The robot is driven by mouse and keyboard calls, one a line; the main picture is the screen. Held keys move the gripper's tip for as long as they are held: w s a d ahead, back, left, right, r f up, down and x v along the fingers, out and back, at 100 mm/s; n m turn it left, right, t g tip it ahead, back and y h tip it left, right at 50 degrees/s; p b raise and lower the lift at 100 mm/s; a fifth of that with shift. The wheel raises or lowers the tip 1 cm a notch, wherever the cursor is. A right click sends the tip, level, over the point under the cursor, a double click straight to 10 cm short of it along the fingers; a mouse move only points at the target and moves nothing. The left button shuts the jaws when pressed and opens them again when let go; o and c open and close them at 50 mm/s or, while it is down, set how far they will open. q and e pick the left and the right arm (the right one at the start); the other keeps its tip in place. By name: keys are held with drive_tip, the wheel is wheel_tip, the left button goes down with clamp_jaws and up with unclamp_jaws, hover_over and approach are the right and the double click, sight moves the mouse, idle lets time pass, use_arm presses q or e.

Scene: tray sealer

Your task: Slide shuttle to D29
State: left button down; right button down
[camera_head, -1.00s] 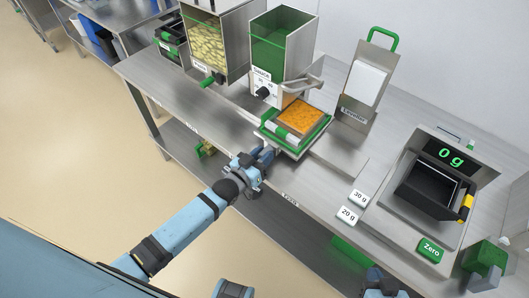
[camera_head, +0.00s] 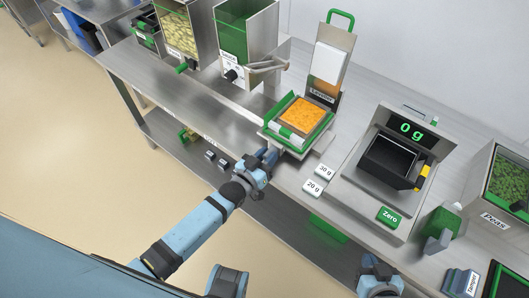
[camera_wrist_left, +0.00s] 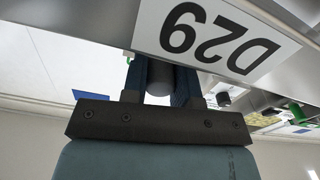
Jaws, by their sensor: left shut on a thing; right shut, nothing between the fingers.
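The shuttle (camera_head: 267,129), a green-edged carriage holding a tray of orange food (camera_head: 306,115), stands on the bench rail in front of the leveller (camera_head: 322,92). My left gripper (camera_head: 268,158) is at the shuttle's front side, by the bench's front edge. In the left wrist view its fingers (camera_wrist_left: 160,85) are shut on a dark round knob (camera_wrist_left: 159,76), seemingly the shuttle's handle. The D29 label (camera_wrist_left: 215,38) is right above the fingers there, upside down. My right gripper (camera_head: 380,284) is shut and empty at the bottom of the head view, apart from the bench.
The sauce dispenser (camera_head: 246,40) stands left of the shuttle. To the right are the 30 g (camera_head: 325,170) and 20 g buttons (camera_head: 314,187) and the scale (camera_head: 388,165) reading 0 g, with a black tray.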

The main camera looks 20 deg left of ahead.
use_arm(q)
drive_tip(key=shift+s+d+f, duration=0.1)
drive_tip(key=shift+s+d, duration=0.05)
drive_tip(key=shift+d, duration=0.1)
drive_tip(key=c, duration=1.1)
unclamp_jaws()
drive_tip(key=shift+o, duration=1.1)
drive_tip(key=shift+s+a, duration=0.15)
drive_tip(key=shift+s, duration=0.05)
drive_tip(key=v, duration=1.3)
drive_tip(key=shift+s, duration=0.15)
